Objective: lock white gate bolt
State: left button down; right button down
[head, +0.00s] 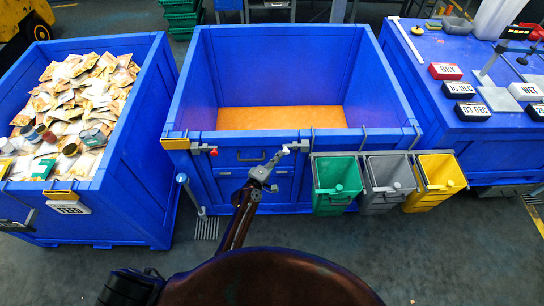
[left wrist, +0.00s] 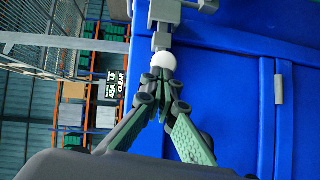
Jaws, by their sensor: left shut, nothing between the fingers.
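The white gate bolt has a round white knob (head: 286,149) and sits at the top right of the gate on the front of the middle blue bin (head: 290,40). The knob also shows in the left wrist view (left wrist: 163,62), below a grey metal bracket (left wrist: 162,18). My left gripper (head: 268,168) is shut and empty, with its fingertips (left wrist: 165,82) right at the knob. I cannot tell whether they touch it. A red-knobbed bolt (head: 213,151) sits at the top left of the same gate. My right gripper is not in view.
Green (head: 337,176), grey (head: 390,178) and yellow (head: 437,174) bins hang just right of the gate. A blue bin full of packets (head: 150,110) stands left. A blue table (head: 430,100) with label blocks is at the right.

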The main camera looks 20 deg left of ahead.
pick_arm(q)
jog(key=shift+a, duration=0.2)
jog(key=w+a+v, duration=0.1)
jog(key=a+v, duration=0.1)
jog(key=v, duration=1.1)
jog(key=shift+a, duration=0.25)
jog(key=shift+r, duration=0.15)
